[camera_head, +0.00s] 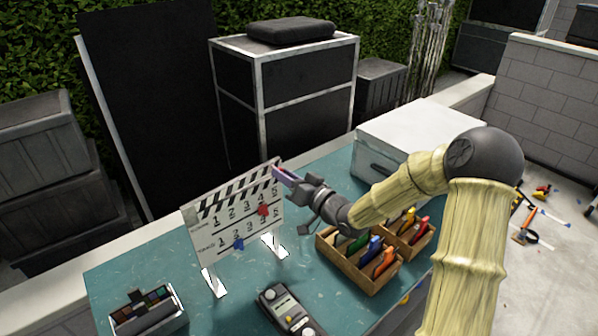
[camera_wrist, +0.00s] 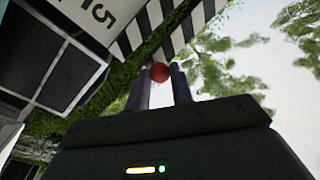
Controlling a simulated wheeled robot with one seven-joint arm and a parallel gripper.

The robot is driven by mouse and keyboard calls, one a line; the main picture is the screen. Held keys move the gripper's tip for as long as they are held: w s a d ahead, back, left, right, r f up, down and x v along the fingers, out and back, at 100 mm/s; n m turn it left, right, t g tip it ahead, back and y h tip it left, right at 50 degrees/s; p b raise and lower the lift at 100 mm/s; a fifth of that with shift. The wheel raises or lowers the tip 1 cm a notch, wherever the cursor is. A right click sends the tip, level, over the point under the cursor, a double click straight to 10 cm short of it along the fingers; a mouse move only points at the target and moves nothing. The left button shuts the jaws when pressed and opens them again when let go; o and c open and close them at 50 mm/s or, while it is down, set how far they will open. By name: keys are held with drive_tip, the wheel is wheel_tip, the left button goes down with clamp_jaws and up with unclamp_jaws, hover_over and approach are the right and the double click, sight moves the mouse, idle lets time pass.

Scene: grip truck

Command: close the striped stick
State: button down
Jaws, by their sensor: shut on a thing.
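The clapperboard (camera_head: 238,228) stands upright on white feet on the teal table, its face marked with numbers. The striped stick (camera_head: 232,190) runs along its top, close above the board and rising to the right. In the wrist view the black-and-white striped stick (camera_wrist: 186,33) shows beyond the fingers, with a narrow wedge of foliage beside it. My gripper (camera_head: 280,171) is at the stick's right end. In the wrist view my gripper (camera_wrist: 162,76) is shut on a small red knob (camera_wrist: 160,72) at the stick's end. The fingers partly hide that end in the head view.
A wooden tray (camera_head: 345,273) of coloured markers sits below my arm. A dark handheld device (camera_head: 287,308) and a palette box (camera_head: 147,312) lie at the front. A white case (camera_head: 415,133) stands at the back right. A tall black case (camera_head: 300,85) stands behind the table.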

drive_tip(key=shift+f+m+b, duration=0.55)
drive_tip(key=shift+f+m, duration=0.05)
drive_tip(key=shift+f, duration=0.65)
drive_tip(key=c, duration=1.2)
unclamp_jaws()
drive_tip(key=shift+s+d, duration=0.1)
drive_tip(key=b+v, duration=0.3)
drive_tip(key=v, duration=1.4)
drive_tip(key=shift+s, duration=0.15)
drive_tip(key=shift+f, duration=0.1)
